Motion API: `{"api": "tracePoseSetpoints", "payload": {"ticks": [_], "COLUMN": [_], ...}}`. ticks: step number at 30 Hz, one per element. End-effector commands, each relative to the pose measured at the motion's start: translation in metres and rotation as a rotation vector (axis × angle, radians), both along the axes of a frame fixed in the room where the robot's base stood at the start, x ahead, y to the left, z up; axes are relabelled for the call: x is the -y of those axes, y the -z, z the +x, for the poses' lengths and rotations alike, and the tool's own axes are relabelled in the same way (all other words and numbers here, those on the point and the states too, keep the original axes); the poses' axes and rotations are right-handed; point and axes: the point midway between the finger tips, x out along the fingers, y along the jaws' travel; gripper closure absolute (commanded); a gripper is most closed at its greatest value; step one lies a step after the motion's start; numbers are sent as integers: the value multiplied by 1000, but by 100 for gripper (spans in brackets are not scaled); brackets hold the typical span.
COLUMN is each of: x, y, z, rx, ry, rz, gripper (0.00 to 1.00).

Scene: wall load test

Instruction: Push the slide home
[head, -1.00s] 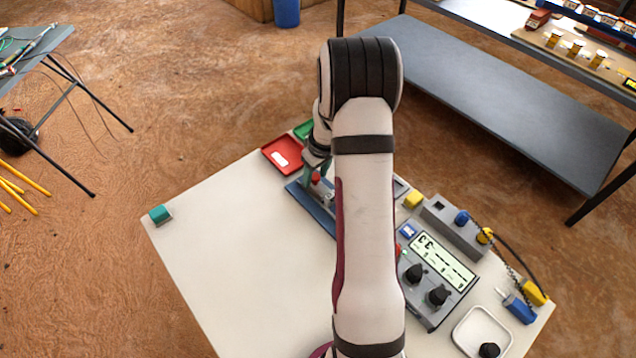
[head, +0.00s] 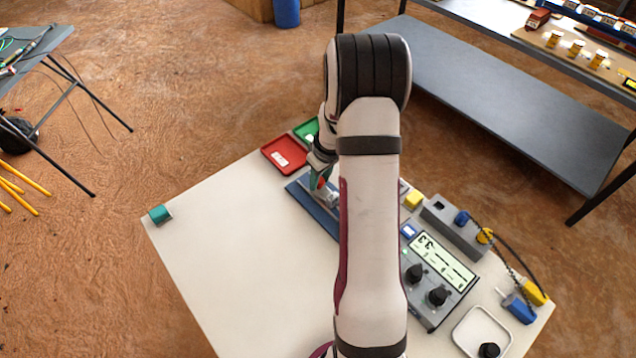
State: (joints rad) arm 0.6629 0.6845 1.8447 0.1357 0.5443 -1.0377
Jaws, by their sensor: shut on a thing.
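The slide fixture has a blue base (head: 302,193) and a grey slide part (head: 331,198) on top. It lies at the far middle of the white table, and my arm hides its right side. My gripper (head: 318,184) has teal fingers and is at the fixture, pointing down. It is shut on a small red part at the slide, which looks like its knob; only a little red shows between the fingers. How far the slide sits along its base cannot be told.
A red tray (head: 271,147) and a green tray (head: 304,128) stand just behind the fixture. A meter box (head: 440,262) with dials, a grey socket block (head: 455,232) and a white tray (head: 466,330) are on the right. The left of the table (head: 230,260) is clear, except for a teal block (head: 160,214).

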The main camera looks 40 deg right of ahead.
Motion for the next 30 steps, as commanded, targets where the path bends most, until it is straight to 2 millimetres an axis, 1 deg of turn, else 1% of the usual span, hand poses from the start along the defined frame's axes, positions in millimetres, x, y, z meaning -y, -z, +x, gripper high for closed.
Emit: {"api": "tracePoseSetpoints", "payload": {"ticks": [26, 30], "x": [0, 0], "y": [0, 0], "z": [-26, -26], "rx": [1, 1], "ry": [-1, -2], "rz": [-2, -2], "gripper": [100, 100]}}
